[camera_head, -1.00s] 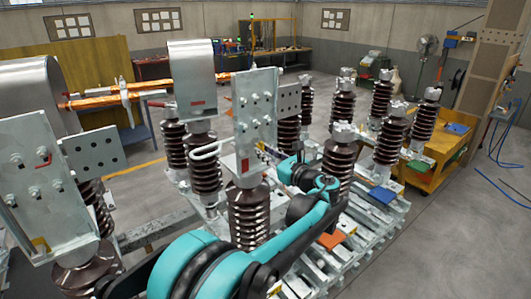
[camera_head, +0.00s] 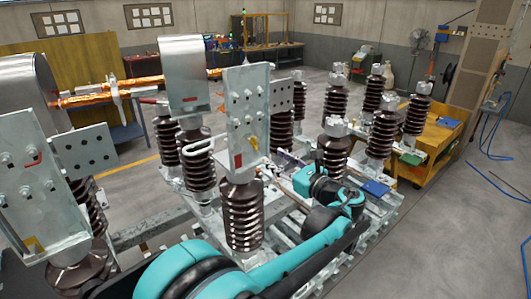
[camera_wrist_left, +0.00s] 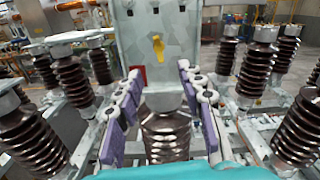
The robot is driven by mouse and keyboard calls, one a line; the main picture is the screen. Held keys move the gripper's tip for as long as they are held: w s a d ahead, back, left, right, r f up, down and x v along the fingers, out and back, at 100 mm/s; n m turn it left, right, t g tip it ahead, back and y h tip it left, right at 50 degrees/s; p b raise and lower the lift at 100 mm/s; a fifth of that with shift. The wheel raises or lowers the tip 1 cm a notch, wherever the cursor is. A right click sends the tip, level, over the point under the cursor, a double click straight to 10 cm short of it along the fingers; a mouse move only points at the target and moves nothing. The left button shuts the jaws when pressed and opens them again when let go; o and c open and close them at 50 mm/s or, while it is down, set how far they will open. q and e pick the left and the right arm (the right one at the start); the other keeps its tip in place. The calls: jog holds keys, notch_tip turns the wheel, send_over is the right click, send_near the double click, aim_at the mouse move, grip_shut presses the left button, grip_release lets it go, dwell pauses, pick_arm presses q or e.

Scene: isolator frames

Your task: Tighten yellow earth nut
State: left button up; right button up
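The yellow earth nut (camera_head: 254,142) is a small yellow part on the upright grey metal plate (camera_head: 247,100), on the plate's right side in the head view. In the left wrist view the nut (camera_wrist_left: 158,45) is near the top centre, above and beyond the fingertips. My left gripper (camera_wrist_left: 158,72) is open, its two purple-padded fingers spread with nothing between them. My right gripper is not in view.
A brown ribbed insulator (camera_head: 243,212) stands under the plate, with several similar ones around.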

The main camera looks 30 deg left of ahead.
pick_arm(q)
jog(key=shift+v, duration=1.5)
